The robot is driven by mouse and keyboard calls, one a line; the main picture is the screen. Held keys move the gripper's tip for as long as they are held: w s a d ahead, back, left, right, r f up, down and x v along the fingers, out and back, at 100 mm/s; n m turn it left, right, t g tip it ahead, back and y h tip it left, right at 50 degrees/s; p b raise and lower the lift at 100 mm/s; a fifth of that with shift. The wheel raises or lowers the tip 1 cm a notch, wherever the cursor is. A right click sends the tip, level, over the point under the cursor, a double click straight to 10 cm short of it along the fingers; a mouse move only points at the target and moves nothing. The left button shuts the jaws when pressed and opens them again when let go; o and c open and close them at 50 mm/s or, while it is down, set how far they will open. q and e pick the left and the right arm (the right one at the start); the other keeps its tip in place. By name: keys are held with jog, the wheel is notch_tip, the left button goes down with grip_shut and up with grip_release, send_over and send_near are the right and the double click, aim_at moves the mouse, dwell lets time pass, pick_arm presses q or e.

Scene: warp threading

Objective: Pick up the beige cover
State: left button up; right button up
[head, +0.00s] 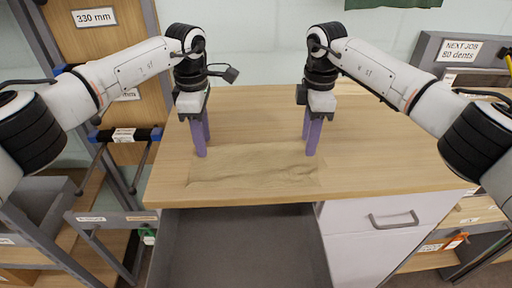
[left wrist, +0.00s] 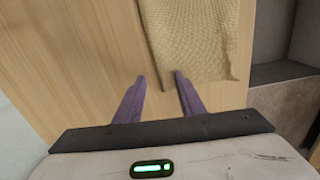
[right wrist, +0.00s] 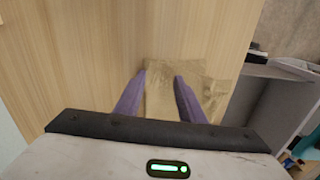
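The beige cover (head: 250,166) lies flat and slightly wrinkled near the front edge of the wooden tabletop. It also shows in the left wrist view (left wrist: 198,38) and in the right wrist view (right wrist: 168,95). My left gripper (head: 202,150) points down at the cover's left end, its purple fingers apart; in the left wrist view its fingertips (left wrist: 160,76) straddle the cover's edge. My right gripper (head: 311,148) points down at the cover's right end; in the right wrist view its open fingertips (right wrist: 162,74) are on either side of the cover's end. I cannot tell whether they touch it.
An open, empty grey drawer (head: 240,245) is below the tabletop's front edge. A white drawer front with a handle (head: 394,220) is right of it. Shelving (head: 112,215) stands at the left. The tabletop (head: 255,110) behind the cover is clear.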

pick_arm(q)
jog(key=shift+f, duration=0.2)
pick_arm(e)
jog(key=shift+f, duration=0.25)
pick_arm(q)
grip_shut()
pick_arm(e)
grip_shut()
jog(key=shift+r, duration=0.1)
